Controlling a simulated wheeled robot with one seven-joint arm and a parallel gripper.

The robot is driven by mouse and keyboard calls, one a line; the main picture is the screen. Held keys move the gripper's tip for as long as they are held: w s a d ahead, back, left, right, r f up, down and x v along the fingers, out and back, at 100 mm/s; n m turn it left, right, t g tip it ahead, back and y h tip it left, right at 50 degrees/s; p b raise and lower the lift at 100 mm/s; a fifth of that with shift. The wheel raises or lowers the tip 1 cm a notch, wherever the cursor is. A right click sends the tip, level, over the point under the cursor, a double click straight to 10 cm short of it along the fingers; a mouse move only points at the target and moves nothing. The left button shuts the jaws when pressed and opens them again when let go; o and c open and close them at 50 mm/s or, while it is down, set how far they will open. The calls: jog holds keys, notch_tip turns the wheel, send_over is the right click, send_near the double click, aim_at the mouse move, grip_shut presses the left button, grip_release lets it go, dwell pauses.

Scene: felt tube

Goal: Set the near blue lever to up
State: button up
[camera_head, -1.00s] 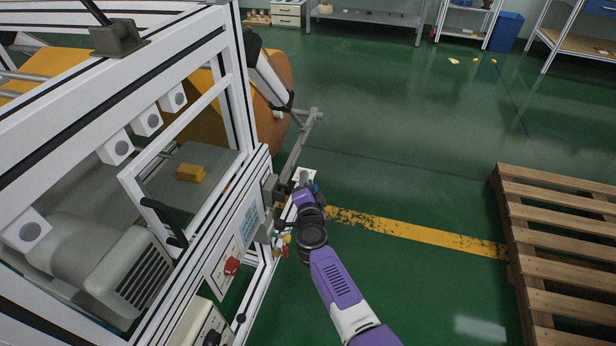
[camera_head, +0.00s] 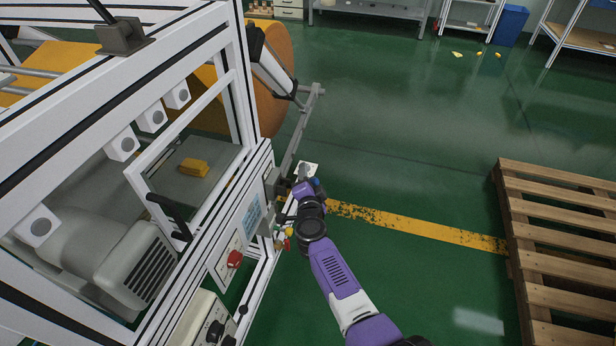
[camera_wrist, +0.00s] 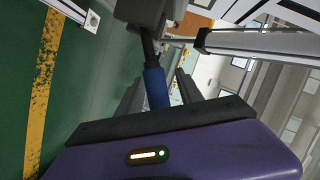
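The blue lever (camera_wrist: 156,90) shows in the wrist view as a blue grip on a dark rod that runs from a grey block (camera_wrist: 143,12). My gripper (camera_wrist: 159,82) has its two dark fingers on either side of the blue grip, with a visible gap to each finger; it looks open. In the head view my purple wrist (camera_head: 306,192) is beside the machine's front panel and hides most of the lever area. A small blue spot (camera_head: 318,187) shows beside it; I cannot tell if it is the lever. The lever's setting is not clear.
The white-framed machine (camera_head: 218,225) fills the left, with a red knob (camera_head: 235,259) on its panel. Small red and yellow parts (camera_head: 284,238) sit below my wrist. A wooden pallet (camera_head: 565,245) lies at the right. Green floor is open between them.

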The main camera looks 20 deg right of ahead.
jog(key=p+v, duration=0.5)
jog(key=v, duration=0.2)
jog(key=shift+s, duration=0.35)
jog(key=shift+a+r, duration=0.1)
jog(key=s+d+r+n+y+p, duration=0.1)
jog(key=s+d+n, duration=0.15)
jog(key=s, duration=0.65)
jog(key=s+d+r+n+t+p, duration=0.1)
jog(key=s+d+r+n, duration=0.15)
jog(key=s, duration=0.65)
jog(key=s+d+n+y, duration=0.1)
jog(key=s+n, duration=0.2)
jog(key=s, duration=0.6)
jog(key=s+a+r+n+y+p, duration=0.1)
jog(key=s+a+r+n, duration=0.1)
jog(key=s+r, duration=0.8)
jog(key=s+a+r+n+g+y+p, duration=0.1)
jog(key=s+r+n, duration=0.4)
jog(key=s+r, duration=0.5)
jog(key=s+a, duration=0.1)
jog(key=s, duration=0.2)
jog(key=shift+s+a+p, duration=0.25)
jog(key=shift+a+p, duration=0.15)
